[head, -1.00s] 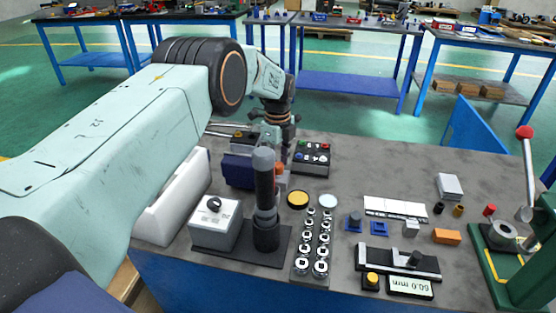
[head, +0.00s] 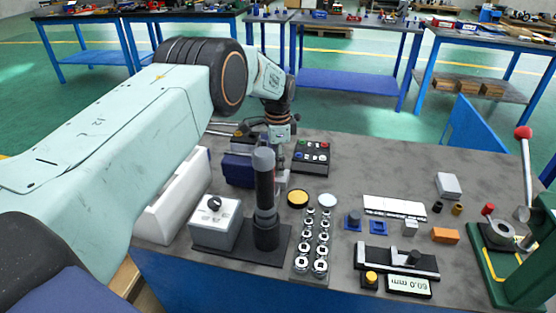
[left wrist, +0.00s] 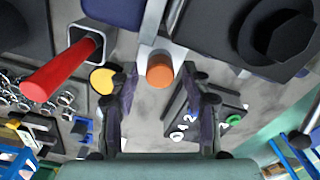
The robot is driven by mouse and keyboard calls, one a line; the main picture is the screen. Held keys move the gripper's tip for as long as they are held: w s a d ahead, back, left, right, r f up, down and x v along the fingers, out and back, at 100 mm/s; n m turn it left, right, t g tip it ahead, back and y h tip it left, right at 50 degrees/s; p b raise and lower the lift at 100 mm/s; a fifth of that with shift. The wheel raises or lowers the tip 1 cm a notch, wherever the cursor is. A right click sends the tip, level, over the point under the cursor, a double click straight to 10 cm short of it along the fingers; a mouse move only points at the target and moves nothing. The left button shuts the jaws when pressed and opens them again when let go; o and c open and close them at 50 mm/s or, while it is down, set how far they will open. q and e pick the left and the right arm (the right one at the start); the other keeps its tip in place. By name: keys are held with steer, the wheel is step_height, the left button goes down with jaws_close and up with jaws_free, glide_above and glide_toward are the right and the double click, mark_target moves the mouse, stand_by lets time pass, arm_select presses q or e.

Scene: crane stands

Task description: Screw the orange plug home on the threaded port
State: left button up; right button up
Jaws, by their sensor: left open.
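The orange plug (left wrist: 160,70) shows in the left wrist view as a short round piece, at a pale metal bracket (left wrist: 157,46). The port's thread is hidden, so I cannot tell how far the plug is on. My left gripper (left wrist: 160,88) is open, with one dark finger on each side below the plug in the picture. No clear contact shows. In the head view my left gripper (head: 281,150) hangs behind the dark upright post, and the plug cannot be made out there. My right gripper is not in view.
A dark upright post (head: 265,195) stands in front of the gripper; a red rod (left wrist: 58,70) shows left in the wrist view. A button box (head: 312,154) is close by on the right. A blue block (head: 238,170) lies left. Sockets (head: 311,245) stand nearer.

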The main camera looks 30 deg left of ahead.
arm_select(q)
steer(key=n, duration=0.7)
stand_by(0.5)
steer(key=shift+c, duration=0.3)
jaws_close()
steer(key=m, duration=0.4)
steer(key=shift+b, duration=0.3)
steer(key=shift+m, duration=0.6)
